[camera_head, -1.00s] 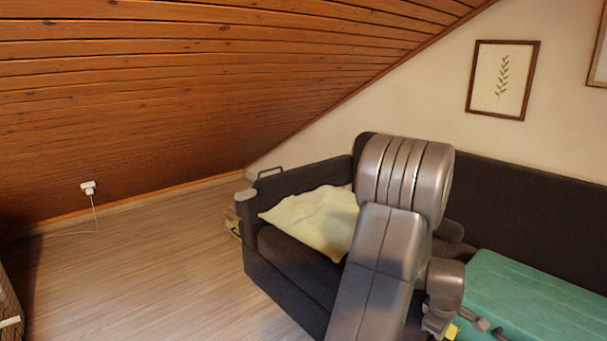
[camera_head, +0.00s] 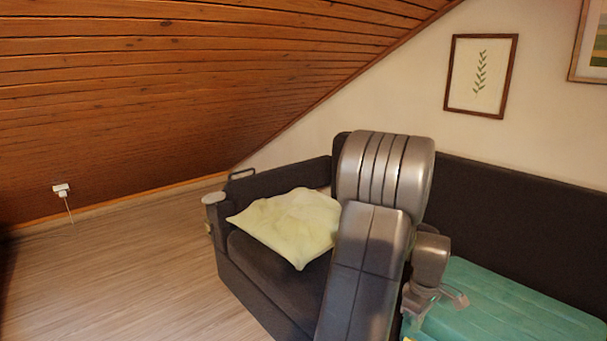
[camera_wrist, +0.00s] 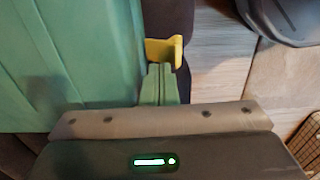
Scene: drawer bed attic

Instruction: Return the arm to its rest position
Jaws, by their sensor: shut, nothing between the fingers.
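My arm rises in front of the sofa in the head view, bent at a large grey joint. My gripper (camera_head: 452,298) is at the right of the forearm, just over or in front of the teal case, small and partly hidden by my own arm. It is shut and holds nothing. In the wrist view my gripper's grey-brown edge and dark body with a green light fill the bottom. The teal case (camera_wrist: 70,60) lies close beneath it, and a yellow part (camera_wrist: 165,50) juts from its side. Whether the gripper touches the case cannot be told.
A dark sofa (camera_head: 262,270) with a pale yellow cushion (camera_head: 290,222) stands behind my arm. The teal case (camera_head: 500,305) lies on its right part. Wooden floor (camera_head: 120,270) is clear at left. A wicker-like basket (camera_wrist: 308,145) shows at the wrist view's lower right.

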